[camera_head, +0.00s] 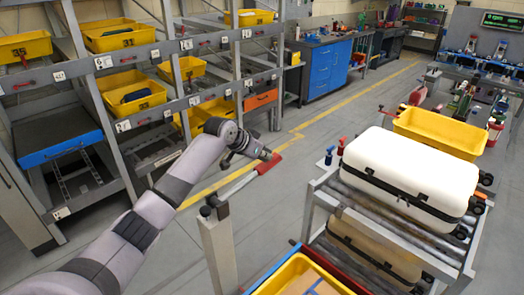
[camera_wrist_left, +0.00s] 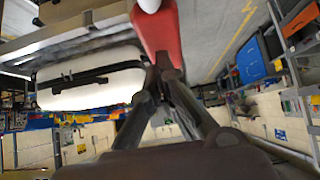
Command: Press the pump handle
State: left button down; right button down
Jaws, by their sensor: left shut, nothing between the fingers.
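The pump handle (camera_head: 268,164) is a red grip on the end of a grey lever, which slopes up to the right from a pale post (camera_head: 217,240) in the middle of the head view. My left gripper (camera_head: 264,154) is at the upper end of the red grip, with its fingers together and nothing between them. In the left wrist view, the red grip (camera_wrist_left: 158,27) lies just beyond the closed fingertips (camera_wrist_left: 165,65). The fingertips overlap its edge, and I cannot tell whether they touch it. My right gripper is not in view.
A roller conveyor (camera_head: 352,208) with a white case (camera_head: 412,172) stands to the right. A yellow tray (camera_head: 300,270) is at the bottom. Shelving with yellow bins (camera_head: 133,92) stands to the left. Open floor lies behind the handle.

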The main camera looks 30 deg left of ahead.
pick_arm(q)
jog(key=r, duration=0.1)
jog(key=s+r, duration=0.1)
jog(key=shift+s+a+r, duration=0.25)
jog(key=shift+a+r, duration=0.1)
jog(key=shift+r, duration=0.2)
jog(key=shift+r, duration=0.1)
dwell(0.7)
